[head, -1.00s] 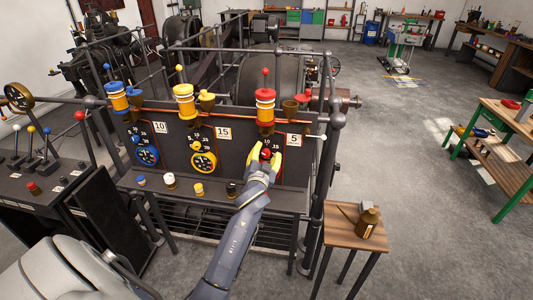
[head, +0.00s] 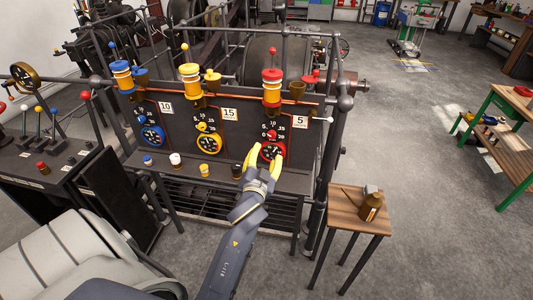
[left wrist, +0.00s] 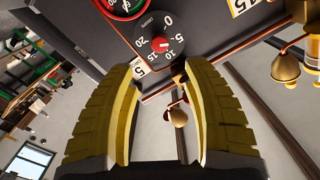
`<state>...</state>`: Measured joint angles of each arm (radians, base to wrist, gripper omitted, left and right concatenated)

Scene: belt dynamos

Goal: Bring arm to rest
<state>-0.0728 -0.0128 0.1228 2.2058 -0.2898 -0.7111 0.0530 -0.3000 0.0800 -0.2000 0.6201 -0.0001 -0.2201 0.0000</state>
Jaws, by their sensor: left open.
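My left gripper (head: 262,164) has yellow fingers and is open and empty. In the head view it is just in front of the panel, beside the red dial (head: 272,150) below the "5" label. In the left wrist view the open fingers (left wrist: 158,75) frame a dark numbered knob with a red pointer (left wrist: 160,45), apart from it. The panel (head: 185,140) also carries a blue dial (head: 152,136) and a yellow dial (head: 208,145). My left arm comes up from the bottom of the head view. My right gripper is not in view.
A small wooden stand (head: 350,212) with a brass oil can (head: 371,206) is to the right. A lever console (head: 45,155) stands at left. A green-legged bench (head: 515,140) is far right, with open floor between.

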